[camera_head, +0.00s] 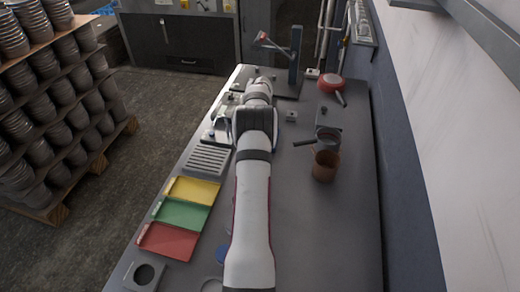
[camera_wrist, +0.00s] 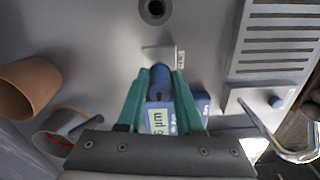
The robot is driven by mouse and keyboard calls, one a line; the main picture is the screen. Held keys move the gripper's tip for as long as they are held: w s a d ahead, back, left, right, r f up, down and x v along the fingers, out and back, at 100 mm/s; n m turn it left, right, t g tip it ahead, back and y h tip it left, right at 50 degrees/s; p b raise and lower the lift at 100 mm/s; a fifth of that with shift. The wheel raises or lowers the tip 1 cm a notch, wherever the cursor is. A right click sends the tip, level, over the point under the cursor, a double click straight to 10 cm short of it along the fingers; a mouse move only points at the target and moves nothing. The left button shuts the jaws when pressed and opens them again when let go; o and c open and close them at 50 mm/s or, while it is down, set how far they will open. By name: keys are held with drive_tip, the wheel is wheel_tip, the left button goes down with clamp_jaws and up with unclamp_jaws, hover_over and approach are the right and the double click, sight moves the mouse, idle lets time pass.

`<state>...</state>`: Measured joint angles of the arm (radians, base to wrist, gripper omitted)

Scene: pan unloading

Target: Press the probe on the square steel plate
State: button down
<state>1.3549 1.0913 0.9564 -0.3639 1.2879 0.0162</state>
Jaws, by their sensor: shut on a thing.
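The square steel plate (camera_wrist: 153,54) is a small pale plate with a label along its right side. It lies flat on the grey bench in the wrist view. My gripper (camera_wrist: 158,82) has green fingers shut on a blue probe (camera_wrist: 160,97) with a lit display showing "µm". The dark round probe end overlaps the plate's near edge in the picture. I cannot tell whether it touches the plate. In the head view my arm covers the gripper, the probe and the plate.
A brown pot (camera_head: 324,166) and a dark cup (camera_head: 327,138) stand right of my arm. A ribbed rack (camera_head: 207,160) and yellow (camera_head: 193,190), green (camera_head: 180,215) and red (camera_head: 167,240) trays lie left. A red-rimmed pan (camera_head: 331,84) is at the far right.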

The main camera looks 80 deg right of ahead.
drive_tip(key=shift+r, duration=2.45)
